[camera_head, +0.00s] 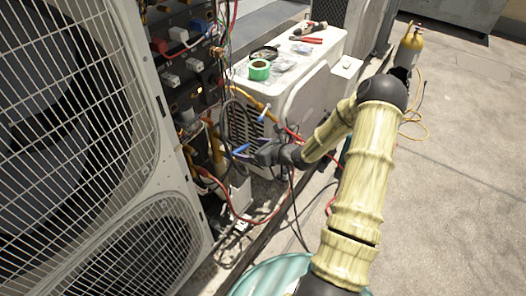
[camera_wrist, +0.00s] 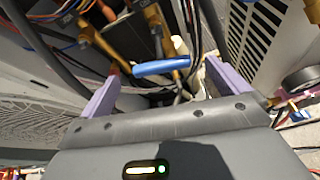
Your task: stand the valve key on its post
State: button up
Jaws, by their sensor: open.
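A blue bar handle (camera_wrist: 162,66), which looks like the valve key's, lies across the gap between my fingertips in the wrist view. A thin grey stem shows below it. My gripper (camera_wrist: 163,82) has lavender fingers spread wide, one to each side of the handle; I see no contact. In the head view my gripper (camera_head: 245,152) is low in front of the wiring and pipes, between the condenser and the white unit. The key's lower end is hidden. I cannot make out which part is its post.
The grilled condenser (camera_head: 80,130) stands close at left. The white unit (camera_head: 318,90) at right carries green tape (camera_head: 259,70) and red-handled pliers (camera_head: 306,40). Cables and a brass fitting (camera_wrist: 155,25) crowd the gap.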

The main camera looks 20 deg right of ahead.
aim_at(241, 147)
jog(key=x, duration=0.6)
jog(key=shift+c, duration=0.2)
jog(key=c, duration=1.2)
jog(key=shift+o, duration=0.2)
